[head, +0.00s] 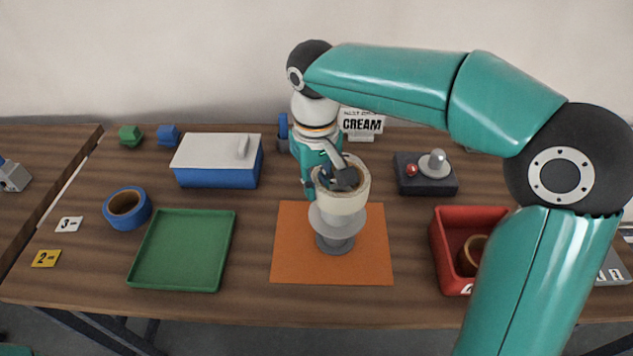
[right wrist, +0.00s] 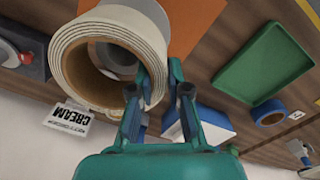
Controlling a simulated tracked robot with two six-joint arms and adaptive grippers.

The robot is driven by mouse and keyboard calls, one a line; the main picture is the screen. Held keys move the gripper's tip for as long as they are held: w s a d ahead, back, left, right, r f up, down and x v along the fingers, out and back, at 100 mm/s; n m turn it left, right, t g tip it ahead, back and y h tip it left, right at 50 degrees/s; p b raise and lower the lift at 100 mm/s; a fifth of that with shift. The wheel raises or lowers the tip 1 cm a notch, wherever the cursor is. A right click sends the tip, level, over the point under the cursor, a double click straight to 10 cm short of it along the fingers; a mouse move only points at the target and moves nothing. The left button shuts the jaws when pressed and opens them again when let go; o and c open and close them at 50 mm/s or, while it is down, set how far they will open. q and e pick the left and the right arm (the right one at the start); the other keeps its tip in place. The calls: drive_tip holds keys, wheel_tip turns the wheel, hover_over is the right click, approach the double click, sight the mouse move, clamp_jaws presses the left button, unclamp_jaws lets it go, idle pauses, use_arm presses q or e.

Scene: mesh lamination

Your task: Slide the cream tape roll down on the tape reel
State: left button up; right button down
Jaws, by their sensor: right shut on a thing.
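The cream tape roll (head: 353,201) is above the grey tape reel (head: 335,232), which stands on an orange mat (head: 290,262). My right gripper (head: 340,180) is shut on the roll's wall, with one finger inside the hole and one outside. In the right wrist view, the cream roll (right wrist: 85,50) shows its layered rim, and the grey reel (right wrist: 150,12) shows behind it. I cannot tell whether the reel's post is inside the roll's hole. My left gripper is not in view.
A green tray (head: 182,250), blue tape roll (head: 127,208) and blue box with a white lid (head: 217,160) are left of the mat. A red bin (head: 450,272) and a dark joystick box (head: 425,184) are on the right. A CREAM sign (head: 361,124) stands behind.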

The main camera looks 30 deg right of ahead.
drive_tip(key=shift+f+b, duration=1.05)
drive_tip(key=shift+f, duration=0.45)
drive_tip(key=shift+r, duration=0.15)
idle(0.4)
drive_tip(key=shift+r+p, duration=1.2)
drive_tip(key=shift+r, duration=0.05)
drive_tip(key=shift+p, duration=0.35)
idle(1.2)
drive_tip(key=shift+f+b, duration=1)
drive_tip(key=shift+f, duration=0.35)
idle(0.5)
drive_tip(key=shift+r, duration=0.1)
drive_tip(key=shift+r+p, duration=1.2)
drive_tip(key=shift+r, duration=0.05)
